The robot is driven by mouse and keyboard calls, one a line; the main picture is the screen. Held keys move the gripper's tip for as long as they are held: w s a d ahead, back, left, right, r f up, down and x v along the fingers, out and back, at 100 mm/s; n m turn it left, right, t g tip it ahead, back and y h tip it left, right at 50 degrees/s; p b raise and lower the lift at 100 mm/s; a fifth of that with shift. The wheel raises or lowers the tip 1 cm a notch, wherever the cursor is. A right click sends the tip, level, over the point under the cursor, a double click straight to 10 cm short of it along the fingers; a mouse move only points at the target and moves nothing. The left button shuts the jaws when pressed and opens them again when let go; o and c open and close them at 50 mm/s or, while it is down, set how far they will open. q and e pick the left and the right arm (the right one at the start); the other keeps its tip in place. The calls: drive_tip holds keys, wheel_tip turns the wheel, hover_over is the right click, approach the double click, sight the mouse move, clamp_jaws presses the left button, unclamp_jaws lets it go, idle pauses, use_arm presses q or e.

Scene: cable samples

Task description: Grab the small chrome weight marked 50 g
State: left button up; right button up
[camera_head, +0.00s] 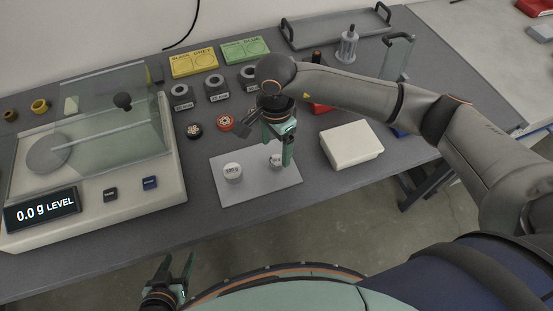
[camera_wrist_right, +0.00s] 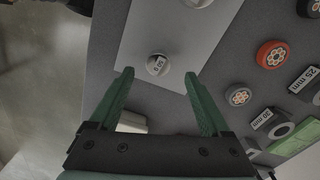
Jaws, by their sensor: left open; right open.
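The small chrome weight (camera_head: 275,160) stands on a light grey plate (camera_head: 258,195), partly hidden by a finger of my right gripper (camera_head: 281,152) in the head view. In the right wrist view the weight (camera_wrist_right: 158,64) shows a small label that looks like 50 g, turned over. My right gripper (camera_wrist_right: 159,75) is open above the plate, with the weight between or just beyond its fingertips; the exact gap is unclear. A larger chrome weight (camera_head: 232,171) stands left of it, partly showing in the wrist view (camera_wrist_right: 198,2). My left gripper (camera_head: 174,270) is open and empty, off the table's front edge.
A balance (camera_head: 95,220) reading 0.0 g, with a glass draft shield, stands at left. A white box (camera_head: 350,144) lies right of the plate. Cable samples (camera_head: 226,123) and grey rings (camera_head: 215,88) stand behind it. A grey tray (camera_head: 335,30) is at the back.

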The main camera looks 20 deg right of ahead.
sight(276, 160)
wheel_tip(276, 160, down, 4)
drive_tip(key=shift+s+f+p, duration=0.1)
drive_tip(key=shift+f+p, duration=0.1)
drive_tip(key=shift+p, duration=0.15)
drive_tip(key=shift+c, duration=0.3)
clamp_jaws()
